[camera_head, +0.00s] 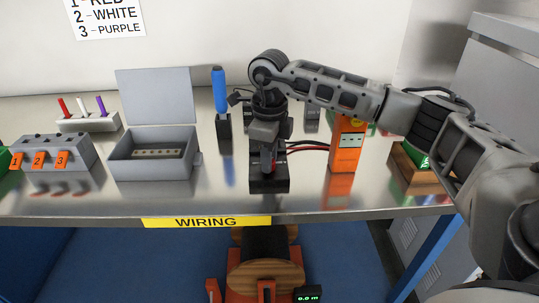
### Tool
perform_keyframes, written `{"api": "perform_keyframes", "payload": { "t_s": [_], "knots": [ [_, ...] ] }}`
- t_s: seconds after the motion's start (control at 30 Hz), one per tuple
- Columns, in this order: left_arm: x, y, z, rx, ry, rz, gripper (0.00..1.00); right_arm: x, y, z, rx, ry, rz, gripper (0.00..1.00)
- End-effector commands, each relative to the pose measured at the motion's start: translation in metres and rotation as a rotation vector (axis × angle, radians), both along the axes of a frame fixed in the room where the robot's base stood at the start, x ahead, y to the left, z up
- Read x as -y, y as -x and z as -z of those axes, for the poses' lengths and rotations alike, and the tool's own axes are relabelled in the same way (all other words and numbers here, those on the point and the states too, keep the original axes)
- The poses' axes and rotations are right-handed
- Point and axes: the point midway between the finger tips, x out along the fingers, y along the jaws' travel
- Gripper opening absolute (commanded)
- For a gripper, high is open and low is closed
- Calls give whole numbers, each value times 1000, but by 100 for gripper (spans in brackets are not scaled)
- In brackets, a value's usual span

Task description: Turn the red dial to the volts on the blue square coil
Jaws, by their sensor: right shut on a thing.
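My right gripper (268,150) points down over a small black box (268,185) near the front of the metal bench. Something red (268,161), apparently the red dial, shows between its fingertips, and the gripper is shut on it. The gripper and wrist hide most of the dial, so its setting cannot be read. Red and dark cables run from beside the box toward an orange device (346,150) on the right. No blue square coil can be made out. My left gripper is not in view.
A blue-handled tool (219,90) stands upright left of the gripper. An open grey box (152,170) and a grey block with numbered orange tags (55,152) are further left. A rack (86,123) holds red, white and purple pieces. A yellow WIRING label (206,222) marks the front edge.

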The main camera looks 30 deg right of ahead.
Motion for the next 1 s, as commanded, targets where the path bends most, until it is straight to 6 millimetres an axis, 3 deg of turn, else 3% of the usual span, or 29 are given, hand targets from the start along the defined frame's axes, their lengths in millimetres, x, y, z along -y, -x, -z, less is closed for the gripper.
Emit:
{"api": "perform_keyframes", "payload": {
  "t_s": [0.1, 0.13, 0.2, 0.5, 0.63, 0.77, 1.0],
  "knots": [
    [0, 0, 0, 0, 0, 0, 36, 1, -1, -2, 6, -1, 4, 4],
    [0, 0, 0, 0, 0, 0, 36, 1, -1, -2, 6, -1, 4, 29],
    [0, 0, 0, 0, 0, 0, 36, 1, -1, -2, 6, -1, 3, 48],
    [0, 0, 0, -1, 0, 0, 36, 0, -1, -2, 3, -1, 1, 48],
    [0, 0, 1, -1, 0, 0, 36, 0, -1, -12, 5, -2, 1, 48],
    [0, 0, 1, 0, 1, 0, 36, 0, -2, -35, 8, -1, 1, 48],
    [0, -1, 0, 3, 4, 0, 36, 0, -2, -95, 9, -2, 2, 48]
  ]
}}
